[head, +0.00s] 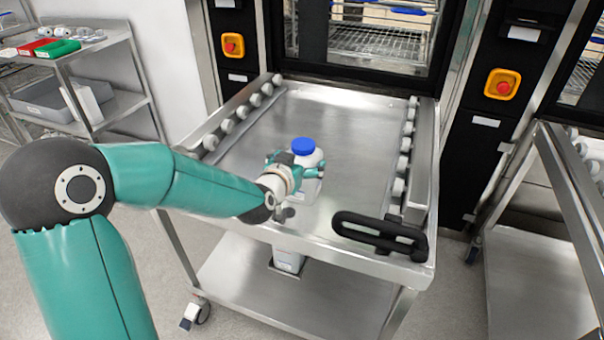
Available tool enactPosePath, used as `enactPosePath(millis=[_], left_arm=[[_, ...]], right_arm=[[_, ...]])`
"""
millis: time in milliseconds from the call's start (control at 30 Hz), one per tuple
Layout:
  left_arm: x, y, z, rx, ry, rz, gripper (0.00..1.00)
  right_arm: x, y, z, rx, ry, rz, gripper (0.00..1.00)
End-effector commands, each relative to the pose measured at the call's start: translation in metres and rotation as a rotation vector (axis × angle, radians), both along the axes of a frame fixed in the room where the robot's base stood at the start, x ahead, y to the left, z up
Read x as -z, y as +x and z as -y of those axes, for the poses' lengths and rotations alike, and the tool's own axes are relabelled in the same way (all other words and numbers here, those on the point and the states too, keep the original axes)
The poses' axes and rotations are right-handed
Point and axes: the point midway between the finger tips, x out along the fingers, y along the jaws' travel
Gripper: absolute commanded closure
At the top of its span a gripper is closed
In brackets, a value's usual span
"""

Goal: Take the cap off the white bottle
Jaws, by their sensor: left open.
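The white bottle (311,187) stands upright on the steel top of the trolley (345,125). Its blue cap (303,146) is on its neck. My left gripper (300,168) is at the bottle's upper body, just below the cap, with its fingers at the near and left side of the bottle. It is open. I cannot tell whether its fingers touch the bottle. My left arm comes in from the left and hides the lower left part of the bottle. My right gripper is not in view.
A black handle (380,236) lies at the trolley's front right. Rollers (404,145) line both sides of the top. Washer doors with a red stop button (502,84) stand behind. A shelf rack (85,70) with red and green boxes is at left. The trolley top around the bottle is clear.

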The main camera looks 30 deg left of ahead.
Motion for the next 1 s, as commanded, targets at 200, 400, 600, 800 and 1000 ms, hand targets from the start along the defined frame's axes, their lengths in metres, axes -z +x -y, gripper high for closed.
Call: enactPosePath(millis=[200,400,600,800,1000], left_arm=[[0.008,0.022,-0.005,0.001,-0.001,-0.001,0.00],[0.008,0.023,-0.006,0.001,-0.001,-0.001,0.00],[0.008,0.023,-0.005,0.001,-0.001,-0.001,0.27],[0.008,0.023,-0.005,0.001,-0.001,-0.001,0.60],[0.007,0.023,-0.005,0.001,0.000,0.000,0.67]], right_arm=[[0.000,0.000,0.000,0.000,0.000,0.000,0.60],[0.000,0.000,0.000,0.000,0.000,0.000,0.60],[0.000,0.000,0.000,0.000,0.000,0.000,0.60],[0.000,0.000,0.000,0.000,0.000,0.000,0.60],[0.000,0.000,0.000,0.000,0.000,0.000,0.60]])
